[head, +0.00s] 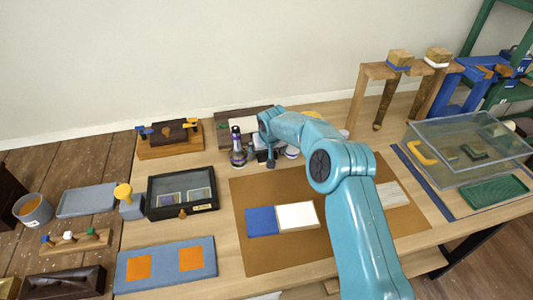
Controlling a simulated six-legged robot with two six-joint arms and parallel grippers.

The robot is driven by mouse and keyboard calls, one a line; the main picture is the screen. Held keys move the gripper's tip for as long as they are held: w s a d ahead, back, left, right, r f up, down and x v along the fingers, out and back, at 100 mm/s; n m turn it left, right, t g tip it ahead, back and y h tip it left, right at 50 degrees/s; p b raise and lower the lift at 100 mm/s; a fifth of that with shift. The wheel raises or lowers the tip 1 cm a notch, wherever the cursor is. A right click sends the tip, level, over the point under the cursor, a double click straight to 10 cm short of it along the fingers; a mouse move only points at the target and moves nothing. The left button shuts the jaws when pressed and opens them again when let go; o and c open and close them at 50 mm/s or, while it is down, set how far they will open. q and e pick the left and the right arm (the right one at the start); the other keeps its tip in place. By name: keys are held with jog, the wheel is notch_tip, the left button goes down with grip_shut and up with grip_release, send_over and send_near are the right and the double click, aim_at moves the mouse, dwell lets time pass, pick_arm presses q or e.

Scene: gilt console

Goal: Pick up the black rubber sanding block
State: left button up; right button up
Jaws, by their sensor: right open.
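My teal right arm reaches in from the lower right. Its gripper (269,158) points down at the back of the table, among small items beside a dark bottle (237,148). The gripper is open; its fingers are small and partly merge with the dark things around them. A small dark shape (261,155) sits right at the fingers and may be the black rubber sanding block, but I cannot tell for sure. I cannot tell whether the fingers are around it or beside it. My left gripper is not in view.
A brown mat (270,255) bears a blue and white pad. A black glass-lidded case (181,204) and a blue-grey board (142,283) with orange squares lie left. A clear box (470,131) stands right. A wooden stand (365,85) is behind my arm.

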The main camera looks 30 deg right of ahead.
jog(key=shift+c, duration=0.7)
jog(key=c, duration=0.9)
jog(key=shift+c, duration=0.2)
notch_tip(320, 180, up, 20)
jog(key=p, duration=0.2)
jog(key=o, duration=0.4)
jog(key=shift+c, duration=1.1)
